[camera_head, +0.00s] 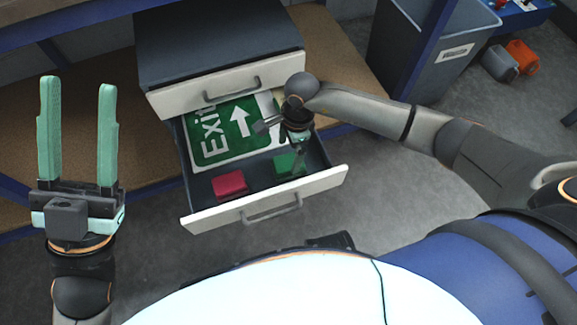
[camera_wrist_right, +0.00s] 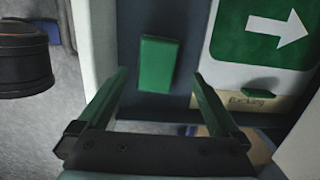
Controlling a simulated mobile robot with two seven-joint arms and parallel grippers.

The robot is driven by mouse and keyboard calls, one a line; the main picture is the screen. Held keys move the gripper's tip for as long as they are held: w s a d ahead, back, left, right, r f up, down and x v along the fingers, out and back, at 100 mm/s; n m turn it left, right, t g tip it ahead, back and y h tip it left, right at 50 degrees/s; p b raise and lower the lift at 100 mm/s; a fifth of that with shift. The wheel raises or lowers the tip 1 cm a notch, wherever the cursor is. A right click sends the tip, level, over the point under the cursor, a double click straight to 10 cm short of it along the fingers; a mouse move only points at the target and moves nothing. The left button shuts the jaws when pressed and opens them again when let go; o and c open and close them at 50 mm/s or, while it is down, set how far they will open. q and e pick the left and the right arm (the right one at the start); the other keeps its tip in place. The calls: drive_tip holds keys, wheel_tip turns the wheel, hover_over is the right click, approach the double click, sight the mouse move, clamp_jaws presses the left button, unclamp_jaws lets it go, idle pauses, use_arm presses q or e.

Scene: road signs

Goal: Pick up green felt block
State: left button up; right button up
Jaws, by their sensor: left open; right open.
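The green felt block (camera_wrist_right: 157,64) lies on the dark floor of the open drawer (camera_head: 183,147). In the right wrist view it appears ahead of and between the fingertips of my right gripper (camera_wrist_right: 160,74), with no finger seen touching it. My right gripper is open and empty, reaching down into the drawer. In the head view the wrist and fingers partly cover the green block (camera_head: 287,164). My left gripper (camera_head: 77,82) is open and empty, pointing up at the left, away from the drawer.
A red block (camera_head: 230,184) lies left of the green one. A green and white exit sign (camera_head: 222,130) lies behind them. The drawer's white front (camera_head: 222,217) and the cabinet's upper drawer (camera_head: 222,88) bound the space. A grey bin (camera_head: 423,60) stands back right.

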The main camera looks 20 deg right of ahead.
sight(289, 161)
drive_tip(key=f+b, duration=0.1)
drive_tip(key=f, duration=0.2)
drive_tip(key=f+b, duration=0.1)
drive_tip(key=f, duration=0.1)
drive_tip(key=shift+s+a+f+b, duration=0.2)
drive_tip(key=shift+s+f+b, duration=0.05)
drive_tip(key=shift+b, duration=0.1)
drive_tip(key=shift+c, duration=0.4)
drive_tip(key=c, duration=1.2)
drive_tip(key=shift+r, duration=0.1)
drive_tip(key=shift+c, duration=0.2)
wheel_tip(289, 161, up, 10)
drive_tip(key=p, duration=0.4)
